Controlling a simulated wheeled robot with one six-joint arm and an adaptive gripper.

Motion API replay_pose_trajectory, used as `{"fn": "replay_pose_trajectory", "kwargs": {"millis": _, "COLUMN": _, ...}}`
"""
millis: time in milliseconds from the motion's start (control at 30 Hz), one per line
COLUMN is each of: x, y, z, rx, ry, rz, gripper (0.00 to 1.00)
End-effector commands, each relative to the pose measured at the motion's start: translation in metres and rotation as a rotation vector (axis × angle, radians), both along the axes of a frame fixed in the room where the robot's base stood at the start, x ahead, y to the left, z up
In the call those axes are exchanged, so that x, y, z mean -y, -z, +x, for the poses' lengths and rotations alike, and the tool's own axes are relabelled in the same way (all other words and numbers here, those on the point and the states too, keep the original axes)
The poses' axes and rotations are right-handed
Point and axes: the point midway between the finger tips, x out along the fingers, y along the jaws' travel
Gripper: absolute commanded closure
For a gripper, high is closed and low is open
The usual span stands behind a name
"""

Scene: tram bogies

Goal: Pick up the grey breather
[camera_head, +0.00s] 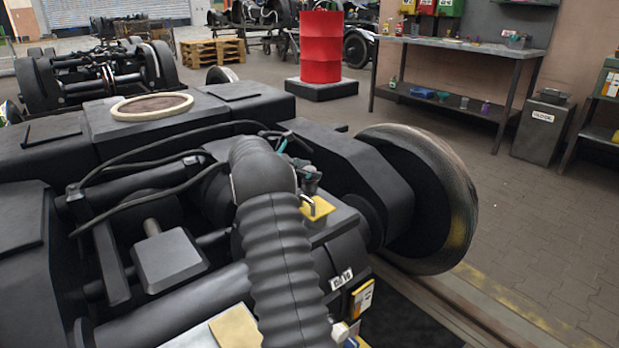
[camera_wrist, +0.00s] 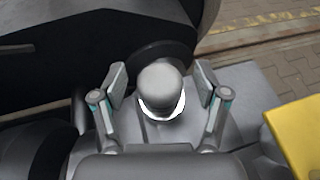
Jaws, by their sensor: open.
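The grey breather (camera_wrist: 161,85) is a rounded cap with a bright white rim at its base, standing on a grey housing (camera_wrist: 240,95). My gripper (camera_wrist: 160,79) is open in the wrist view, with one finger on each side of the breather. A gap shows between the cap and each finger; neither touches it. In the head view, small grey parts with teal marks (camera_head: 302,164) show behind the bent ribbed hose (camera_head: 275,230). I cannot make out the breather clearly there.
A yellow block (camera_wrist: 297,135) sits right of my gripper; a yellow plate (camera_head: 318,208) shows by the hose in the head view. A large wheel (camera_head: 440,200) stands close to the right. Black cables (camera_head: 150,165) cross the bogie. A red drum (camera_head: 320,48) and workbench (camera_head: 460,48) stand farther back.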

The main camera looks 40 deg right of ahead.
Motion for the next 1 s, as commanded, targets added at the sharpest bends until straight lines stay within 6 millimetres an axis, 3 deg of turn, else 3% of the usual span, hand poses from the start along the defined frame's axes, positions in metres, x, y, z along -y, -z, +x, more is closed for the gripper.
{"fn": "replay_pose_trajectory", "kwargs": {"millis": 200, "x": 0.001, "y": 0.000, "z": 0.000, "rx": 0.001, "ry": -0.001, "rz": 0.000, "gripper": 0.27}}
{"fn": "replay_pose_trajectory", "kwargs": {"millis": 400, "x": 0.001, "y": 0.000, "z": 0.000, "rx": 0.001, "ry": 0.000, "rz": 0.000, "gripper": 0.77}}
{"fn": "replay_pose_trajectory", "kwargs": {"millis": 500, "x": 0.001, "y": 0.000, "z": 0.000, "rx": 0.001, "ry": 0.000, "rz": 0.000, "gripper": 0.95}}
{"fn": "replay_pose_trajectory", "kwargs": {"millis": 800, "x": 0.001, "y": -0.002, "z": 0.000, "rx": 0.002, "ry": 0.001, "rz": -0.001, "gripper": 0.95}}
{"fn": "replay_pose_trajectory", "kwargs": {"millis": 1000, "x": 0.001, "y": -0.018, "z": 0.000, "rx": 0.003, "ry": 0.000, "rz": -0.001, "gripper": 0.95}}
